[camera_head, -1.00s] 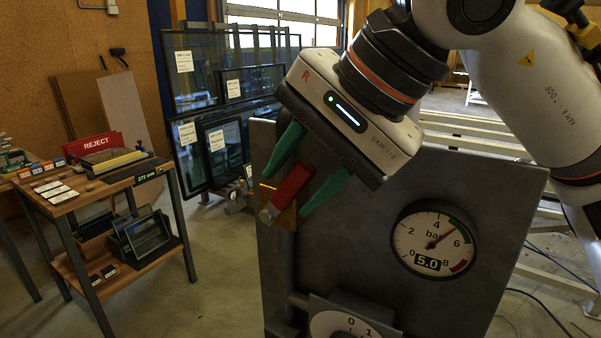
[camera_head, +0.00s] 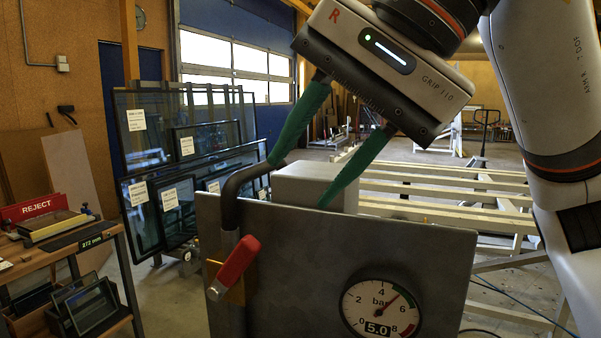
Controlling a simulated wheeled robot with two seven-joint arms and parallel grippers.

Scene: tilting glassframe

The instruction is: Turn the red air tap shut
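The red air tap (camera_head: 238,262) is a lever on a brass valve body at the left edge of the grey panel (camera_head: 300,265). The lever slants from upper right to lower left, at an angle to the vertical pipe. My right gripper (camera_head: 300,185) is above and to the right of the tap, apart from it. Its two green fingers are spread with nothing held between them, and the tips are around the panel's top edge. My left gripper is out of view.
A pressure gauge (camera_head: 381,307) on the panel reads 5.0 bar. A dark bent pipe (camera_head: 240,185) and a grey box (camera_head: 314,183) are close to my fingers. A bench with a REJECT sign (camera_head: 32,207) stands left; glass panes (camera_head: 165,185) lean behind.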

